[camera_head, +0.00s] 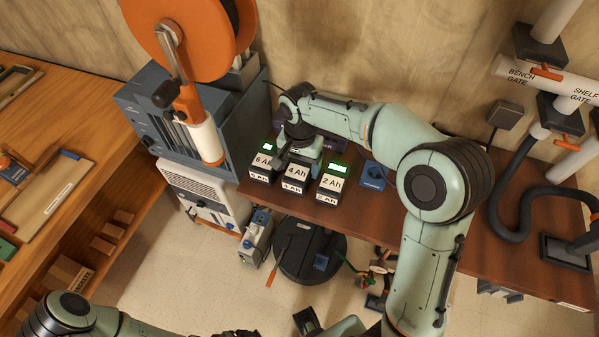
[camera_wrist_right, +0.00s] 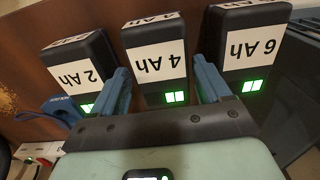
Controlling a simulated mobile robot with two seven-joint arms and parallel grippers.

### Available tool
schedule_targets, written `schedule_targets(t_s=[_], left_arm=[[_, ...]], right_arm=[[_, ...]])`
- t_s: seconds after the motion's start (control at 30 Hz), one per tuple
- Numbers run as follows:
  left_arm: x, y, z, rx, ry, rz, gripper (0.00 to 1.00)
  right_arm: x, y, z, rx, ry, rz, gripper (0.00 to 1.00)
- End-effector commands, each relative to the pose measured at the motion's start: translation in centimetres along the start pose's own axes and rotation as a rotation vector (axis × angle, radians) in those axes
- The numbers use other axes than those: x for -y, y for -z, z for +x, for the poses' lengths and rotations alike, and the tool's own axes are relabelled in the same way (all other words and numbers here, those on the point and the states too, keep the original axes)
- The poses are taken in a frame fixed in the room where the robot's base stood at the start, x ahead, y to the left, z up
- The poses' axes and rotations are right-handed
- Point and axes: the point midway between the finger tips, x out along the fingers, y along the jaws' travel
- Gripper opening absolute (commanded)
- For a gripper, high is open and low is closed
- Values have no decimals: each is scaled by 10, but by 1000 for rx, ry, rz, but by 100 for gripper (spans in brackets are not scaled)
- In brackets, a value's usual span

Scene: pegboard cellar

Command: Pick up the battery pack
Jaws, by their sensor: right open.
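Three dark battery packs with white labels and lit green displays stand in a row on the bench: the 6 Ah pack (camera_head: 261,172), the 4 Ah pack (camera_head: 294,182) and the 2 Ah pack (camera_head: 328,193). My right gripper (camera_head: 296,155) is above the row at the 4 Ah pack. In the right wrist view my right gripper (camera_wrist_right: 163,85) is open, with its blue fingers on either side of the 4 Ah pack (camera_wrist_right: 156,62). The 2 Ah pack (camera_wrist_right: 78,72) and the 6 Ah pack (camera_wrist_right: 248,48) flank it. Contact with the fingers cannot be told.
A blue-grey cabinet with an orange reel (camera_head: 185,35) stands left of the packs. A small blue item (camera_head: 374,175) lies right of the 2 Ah pack. A black hose (camera_head: 512,222) and grey pipes are at the right. The brown bench (camera_head: 470,255) has bare surface there.

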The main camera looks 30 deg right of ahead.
Motion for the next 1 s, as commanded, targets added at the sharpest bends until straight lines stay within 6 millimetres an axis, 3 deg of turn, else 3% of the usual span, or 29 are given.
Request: schedule_targets(t_s=[0.2, 0.47, 0.6, 1.0], left_arm=[[1, 0, 3, 1, 0, 0, 92], [1, 0, 3, 1, 0, 0, 92], [1, 0, 2, 1, 0, 0, 92], [1, 0, 2, 1, 0, 0, 92]], right_arm=[[1, -1, 29, 0, -1, 1, 77], [1, -1, 32, -1, 0, 1, 77], [1, -1, 32, -1, 0, 1, 42], [2, 0, 26, -3, 4, 0, 42]])
